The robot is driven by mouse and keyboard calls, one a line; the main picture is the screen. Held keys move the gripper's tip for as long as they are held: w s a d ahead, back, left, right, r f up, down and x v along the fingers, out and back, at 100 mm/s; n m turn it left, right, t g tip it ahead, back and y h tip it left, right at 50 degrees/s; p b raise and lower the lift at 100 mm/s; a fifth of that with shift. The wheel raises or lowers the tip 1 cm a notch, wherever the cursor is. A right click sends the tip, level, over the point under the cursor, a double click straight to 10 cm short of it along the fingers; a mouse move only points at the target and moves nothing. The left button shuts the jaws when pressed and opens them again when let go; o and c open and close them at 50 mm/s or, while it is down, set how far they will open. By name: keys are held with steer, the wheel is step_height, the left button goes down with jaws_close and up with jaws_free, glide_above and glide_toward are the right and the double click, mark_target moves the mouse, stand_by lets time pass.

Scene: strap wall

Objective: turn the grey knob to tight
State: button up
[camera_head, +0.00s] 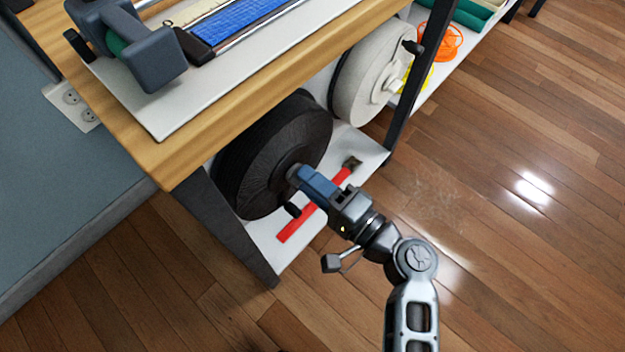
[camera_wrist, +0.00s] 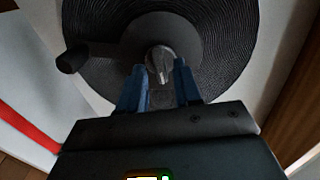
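The small grey knob (camera_wrist: 160,62) sits at the centre of the hub of a black reel (camera_wrist: 235,35). In the head view the black reel (camera_head: 262,165) stands on the lower shelf, and my gripper hides the knob. My gripper (camera_wrist: 159,68) has two blue fingers, spread apart, pointing at the hub. The knob shows between and just beyond the fingertips, with a gap visible on each side. I cannot tell the exact depth between tips and knob. In the head view my gripper (camera_head: 294,173) reaches the reel's face.
A dark crank handle (camera_wrist: 72,60) sticks out left of the hub. A red-handled hammer (camera_head: 315,208) lies on the white lower shelf (camera_head: 372,150). A white reel (camera_head: 370,75) stands behind. The wooden tabletop (camera_head: 235,100) overhangs the black reel. Open floor lies right.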

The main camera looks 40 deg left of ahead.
steer(key=shift+o, duration=0.2)
steer(key=d+p, duration=0.1)
steer(key=d, duration=0.6)
steer(key=shift+s+d, duration=0.3)
steer(key=shift+d, duration=0.05)
